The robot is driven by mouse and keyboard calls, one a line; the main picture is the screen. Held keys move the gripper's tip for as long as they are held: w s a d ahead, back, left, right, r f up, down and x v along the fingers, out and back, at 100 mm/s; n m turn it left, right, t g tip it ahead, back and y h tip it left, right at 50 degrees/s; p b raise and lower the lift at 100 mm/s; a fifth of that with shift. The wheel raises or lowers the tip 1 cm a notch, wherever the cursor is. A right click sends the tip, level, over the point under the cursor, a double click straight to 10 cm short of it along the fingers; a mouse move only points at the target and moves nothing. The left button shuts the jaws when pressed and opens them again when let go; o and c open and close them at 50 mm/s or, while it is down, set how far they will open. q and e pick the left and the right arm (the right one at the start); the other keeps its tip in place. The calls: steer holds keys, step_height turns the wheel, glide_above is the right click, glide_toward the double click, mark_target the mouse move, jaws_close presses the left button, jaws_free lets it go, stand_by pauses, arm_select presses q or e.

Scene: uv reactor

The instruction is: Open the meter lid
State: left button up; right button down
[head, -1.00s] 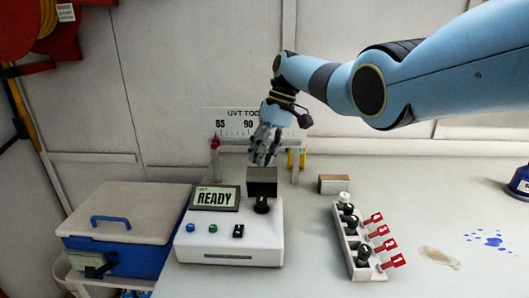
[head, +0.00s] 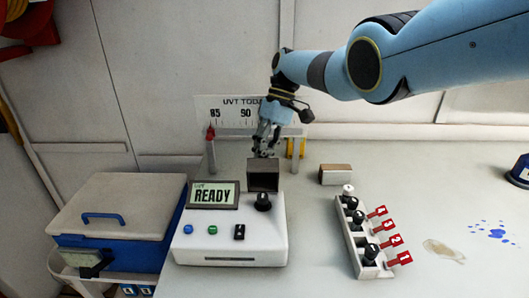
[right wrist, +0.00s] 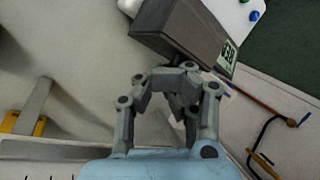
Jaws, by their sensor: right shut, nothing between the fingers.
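The white meter (head: 262,240) stands on the bench, its screen (head: 213,195) reading READY. A dark box-shaped part with a lid (head: 264,163) rises from its back right. I cannot tell for certain whether the lid is lifted. My right gripper (head: 265,152) is shut and empty, pointing down just behind the top of the dark part. In the right wrist view, the closed fingers (right wrist: 180,72) are close to the dark housing (right wrist: 185,32); contact is unclear. My left gripper is out of view.
A blue cooler (head: 110,253) with a grey lid stands left of the meter. A ruled scale board (head: 235,113) is behind it. Bench between is clear.

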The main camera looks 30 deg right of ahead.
steer(key=c, duration=1.2)
jaws_free()
steer(key=shift+r, duration=0.15)
steer(key=v, duration=1.1)
steer(key=shift+d+r, duration=0.2)
steer(key=shift+r, duration=0.15)
